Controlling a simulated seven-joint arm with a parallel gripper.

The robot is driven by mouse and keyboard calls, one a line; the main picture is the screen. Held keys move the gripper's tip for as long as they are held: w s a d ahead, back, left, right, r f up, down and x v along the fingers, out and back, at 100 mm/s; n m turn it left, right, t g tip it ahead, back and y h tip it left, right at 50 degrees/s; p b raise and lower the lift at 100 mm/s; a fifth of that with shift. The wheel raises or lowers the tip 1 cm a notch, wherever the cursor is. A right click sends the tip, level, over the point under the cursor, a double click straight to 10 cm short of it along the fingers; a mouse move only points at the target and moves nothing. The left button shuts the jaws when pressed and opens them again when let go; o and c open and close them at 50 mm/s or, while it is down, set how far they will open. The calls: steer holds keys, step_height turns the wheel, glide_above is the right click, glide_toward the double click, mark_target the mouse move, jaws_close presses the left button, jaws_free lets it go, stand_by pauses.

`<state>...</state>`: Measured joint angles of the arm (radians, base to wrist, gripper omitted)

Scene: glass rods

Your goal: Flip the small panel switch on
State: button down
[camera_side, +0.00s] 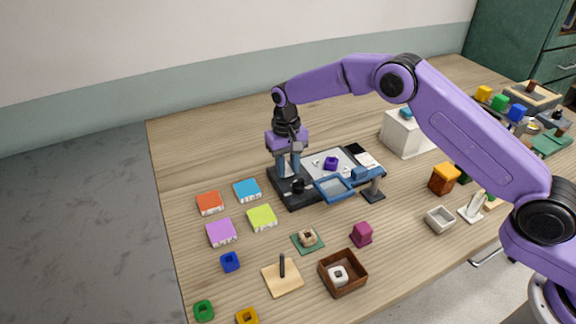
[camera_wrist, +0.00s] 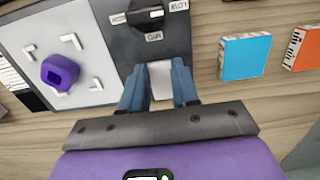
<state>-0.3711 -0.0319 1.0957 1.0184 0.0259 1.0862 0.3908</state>
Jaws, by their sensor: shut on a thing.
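A dark device panel (camera_wrist: 122,38) carries a black knob (camera_wrist: 146,14) with white labels around it, at the top of the wrist view. In the side view the knob (camera_side: 298,185) is at the front left of the black device (camera_side: 292,202). My gripper (camera_side: 288,172) points down over the left end of this device. In the wrist view my gripper (camera_wrist: 160,82) has its blue fingers on both sides of a pale piece (camera_wrist: 160,76), shut on it. I cannot tell whether the pale piece is the small panel switch. The knob is apart from the fingers.
A grey plate (camera_side: 325,163) with a purple block (camera_side: 331,163) is beside the panel. A blue tray (camera_side: 334,189) is at the device's front. Blue (camera_side: 247,190) and orange (camera_side: 210,202) boxes lie left. A wooden box (camera_side: 343,272) stands nearer the front.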

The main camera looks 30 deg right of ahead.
steer(key=shift+w+r+g, duration=0.1)
steer(key=shift+w+g, duration=0.15)
steer(key=shift+g, duration=0.55)
steer(key=c, duration=0.8)
jaws_free()
steer(key=shift+c, duration=0.2)
steer(key=s+v, duration=0.2)
steer(key=v, duration=0.7)
steer(key=shift+w+r, duration=0.35)
steer(key=shift+r, duration=0.25)
